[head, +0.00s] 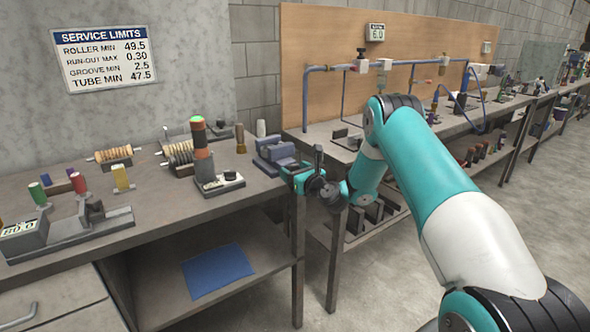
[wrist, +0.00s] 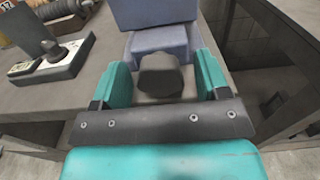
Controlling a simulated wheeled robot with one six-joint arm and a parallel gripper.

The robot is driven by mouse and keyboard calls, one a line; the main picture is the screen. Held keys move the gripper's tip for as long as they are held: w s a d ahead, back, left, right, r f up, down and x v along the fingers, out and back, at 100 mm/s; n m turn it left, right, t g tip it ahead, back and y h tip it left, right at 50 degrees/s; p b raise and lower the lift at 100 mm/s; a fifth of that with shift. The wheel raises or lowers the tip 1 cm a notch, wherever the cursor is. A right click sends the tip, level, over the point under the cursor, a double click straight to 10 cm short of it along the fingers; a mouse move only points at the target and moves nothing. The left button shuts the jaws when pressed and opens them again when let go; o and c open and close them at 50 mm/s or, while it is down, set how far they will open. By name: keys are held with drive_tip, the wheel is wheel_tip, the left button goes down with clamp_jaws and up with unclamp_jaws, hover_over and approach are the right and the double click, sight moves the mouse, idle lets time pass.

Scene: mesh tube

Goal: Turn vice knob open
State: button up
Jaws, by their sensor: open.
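The vice (head: 278,150) is a blue-grey block at the right end of the near bench. In the wrist view the vice body (wrist: 158,40) stands straight ahead, with its dark knob (wrist: 159,76) facing me. My gripper (wrist: 160,78) is open, with one teal finger on each side of the knob. Small gaps seem to show between the fingers and the knob; I cannot tell whether either touches. In the head view my gripper (head: 300,172) is at the vice's front, and the knob is hidden behind it.
A dark post with a green top (head: 203,150) stands on a base left of the vice. Rollers (head: 113,155) and a gauge (head: 22,238) are further left on the bench (head: 150,215). A second bench (head: 335,135) with blue piping lies right. A blue mat (head: 218,271) lies on the lower shelf.

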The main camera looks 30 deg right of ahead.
drive_tip(key=c, duration=0.9)
drive_tip(key=shift+f+n+b, duration=0.15)
drive_tip(key=shift+n+b, duration=0.65)
drive_tip(key=shift+n, duration=0.4)
drive_tip(key=shift+c, duration=0.2)
drive_tip(key=shift+n+b, duration=0.4)
drive_tip(key=shift+n, duration=0.8)
drive_tip(key=shift+r, duration=0.2)
drive_tip(key=o, duration=0.9)
drive_tip(key=shift+o, duration=0.2)
